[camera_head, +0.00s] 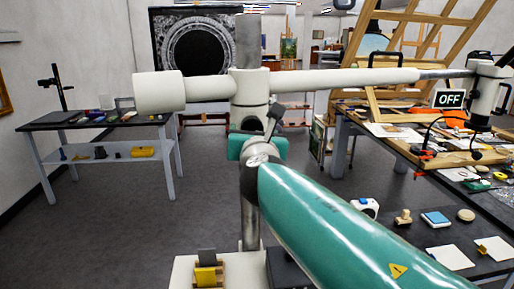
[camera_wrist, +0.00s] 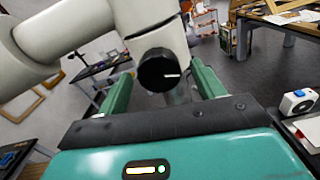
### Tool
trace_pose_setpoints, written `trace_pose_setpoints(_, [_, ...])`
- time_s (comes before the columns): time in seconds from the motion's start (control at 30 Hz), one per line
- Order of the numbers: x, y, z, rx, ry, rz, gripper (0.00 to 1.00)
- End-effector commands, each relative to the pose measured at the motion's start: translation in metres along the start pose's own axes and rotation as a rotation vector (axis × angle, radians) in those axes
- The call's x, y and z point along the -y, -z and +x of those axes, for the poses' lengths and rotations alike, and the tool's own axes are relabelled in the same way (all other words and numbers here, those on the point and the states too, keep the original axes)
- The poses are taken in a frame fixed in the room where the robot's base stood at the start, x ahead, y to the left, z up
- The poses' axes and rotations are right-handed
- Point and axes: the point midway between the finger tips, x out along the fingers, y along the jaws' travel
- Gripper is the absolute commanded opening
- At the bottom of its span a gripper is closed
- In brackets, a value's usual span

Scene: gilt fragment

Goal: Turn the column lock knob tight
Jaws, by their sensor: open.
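The column lock knob (camera_wrist: 158,72) is a round black knob with a short white mark, on the cream column fitting in the wrist view. My gripper (camera_wrist: 162,88) is open, with one green finger on each side of the knob. I see no clear contact between the fingers and the knob. In the head view, my gripper (camera_head: 247,148) is at the column, just below the cream collar (camera_head: 250,88). The knob cannot be clearly made out there. The grey metal column (camera_head: 250,212) rises through the collar, which carries a long horizontal boom (camera_head: 345,78).
The boom's right end holds an instrument head (camera_head: 487,92) above a cluttered workbench (camera_head: 343,128), beside an OFF sign (camera_head: 449,99). A side table (camera_head: 55,124) stands at left. A white-and-blue device (camera_head: 365,207) sits near my arm. Grey floor between is clear.

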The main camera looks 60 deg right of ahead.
Motion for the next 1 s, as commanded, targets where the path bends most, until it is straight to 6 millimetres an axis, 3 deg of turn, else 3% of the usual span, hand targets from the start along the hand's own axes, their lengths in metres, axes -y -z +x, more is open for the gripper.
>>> trace_pose_setpoints(0.4, [0.001, -0.001, -0.063, 0.004, 0.004, -0.001, 0.68])
trace_pose_setpoints(1.0, [-0.001, -0.002, -0.105, 0.008, 0.001, 0.002, 0.68])
